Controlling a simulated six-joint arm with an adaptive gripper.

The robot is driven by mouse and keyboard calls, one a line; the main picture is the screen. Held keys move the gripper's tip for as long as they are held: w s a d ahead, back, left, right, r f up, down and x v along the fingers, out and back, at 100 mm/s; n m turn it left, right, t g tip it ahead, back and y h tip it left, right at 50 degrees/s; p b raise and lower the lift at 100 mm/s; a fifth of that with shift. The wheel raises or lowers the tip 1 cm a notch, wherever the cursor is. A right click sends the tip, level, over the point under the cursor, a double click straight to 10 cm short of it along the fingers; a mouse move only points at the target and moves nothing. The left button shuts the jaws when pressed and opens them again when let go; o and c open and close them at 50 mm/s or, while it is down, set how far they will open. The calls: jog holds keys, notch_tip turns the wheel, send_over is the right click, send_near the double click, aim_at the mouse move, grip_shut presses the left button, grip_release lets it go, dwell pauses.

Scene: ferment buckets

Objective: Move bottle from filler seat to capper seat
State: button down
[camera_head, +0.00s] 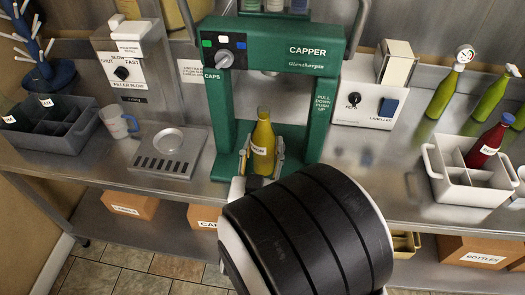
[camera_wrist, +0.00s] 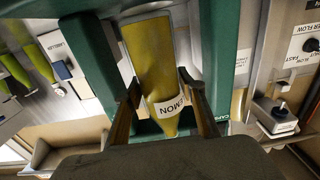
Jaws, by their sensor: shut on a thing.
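The yellow bottle (camera_head: 263,145) with a white lemon label stands upright between the green posts of the capper (camera_head: 330,110), in front of its back opening. My gripper (camera_head: 262,160) is shut on the bottle, one finger on each side; the wrist view also shows the fingers beside the bottle (camera_wrist: 152,55). The bottle's lower end is near the capper's green base (camera_head: 225,165); my wrist hides part of the base, so I cannot tell whether the bottle touches the seat. The filler's round seat (camera_head: 168,140) at the left is empty.
At the right are the labeller (camera_head: 372,100), a white crate (camera_head: 470,185) with a red bottle (camera_head: 488,143), and green bottles (camera_head: 445,92). The capper's posts flank the held bottle closely.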

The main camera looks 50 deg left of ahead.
aim_at(263, 164)
jog(key=x, duration=0.9)
jog(key=shift+w+f, duration=0.15)
jog(key=shift+f, duration=0.05)
dwell(0.4)
jog(key=shift+f, duration=1.15)
dwell(3.2)
jog(key=c, duration=1.2)
grip_release()
jog(key=shift+f, duration=0.15)
jog(key=shift+v, duration=6)
